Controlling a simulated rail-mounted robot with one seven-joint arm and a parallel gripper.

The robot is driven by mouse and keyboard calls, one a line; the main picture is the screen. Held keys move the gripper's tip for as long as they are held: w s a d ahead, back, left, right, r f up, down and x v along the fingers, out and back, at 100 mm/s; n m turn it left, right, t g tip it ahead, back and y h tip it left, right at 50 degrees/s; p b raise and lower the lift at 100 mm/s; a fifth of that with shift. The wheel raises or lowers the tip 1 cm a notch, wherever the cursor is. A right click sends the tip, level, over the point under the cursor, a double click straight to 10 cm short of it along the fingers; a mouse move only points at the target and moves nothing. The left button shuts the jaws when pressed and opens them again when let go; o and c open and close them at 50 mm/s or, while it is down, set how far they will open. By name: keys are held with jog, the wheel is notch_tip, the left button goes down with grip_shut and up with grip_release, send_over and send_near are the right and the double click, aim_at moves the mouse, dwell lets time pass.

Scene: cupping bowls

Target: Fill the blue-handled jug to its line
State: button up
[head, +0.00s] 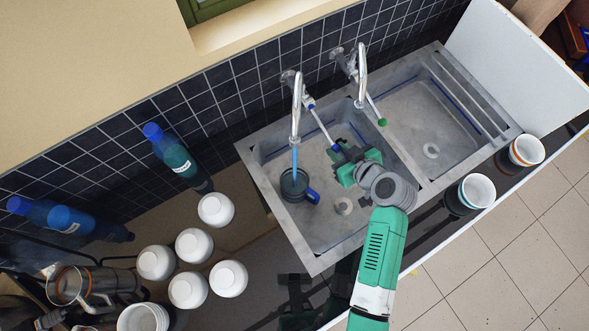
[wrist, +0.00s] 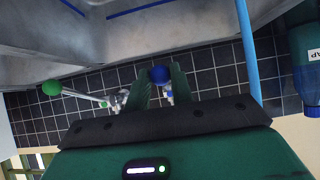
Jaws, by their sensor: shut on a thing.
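The blue-handled jug (head: 295,190) stands in the left basin (head: 265,150) under the left tap (head: 297,105). A blue stream of water (head: 294,160) runs from this tap into the jug, and it also shows in the wrist view (wrist: 247,45). The water level and the line cannot be made out. The left tap's lever (head: 321,126) ends in a blue knob (head: 336,147). My gripper (head: 343,158) is shut on the blue knob (wrist: 159,75), which sits between the fingertips in the wrist view.
The right tap (head: 361,75) has a lever with a green knob (head: 382,122). The right basin (head: 440,115) looks empty. Cups (head: 476,191) stand on the front counter edge at right. Several white bowls (head: 194,245) and blue-capped bottles (head: 175,155) stand left of the sink.

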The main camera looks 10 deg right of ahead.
jog(key=shift+w+a+f+b, duration=0.1)
jog(key=shift+w+f+b, duration=0.05)
jog(key=shift+f+b, duration=0.45)
jog(key=shift+w+a+f+b, duration=0.1)
jog(key=shift+f+b, duration=0.45)
jog(key=shift+b, duration=0.05)
jog(key=o, duration=0.9)
jog(key=shift+d+r, duration=0.1)
jog(key=p+v, duration=0.1)
jog(key=v, duration=0.6)
jog(key=shift+s+d+r, duration=0.15)
jog(key=shift+s+r, duration=0.1)
jog(key=shift+s, duration=0.05)
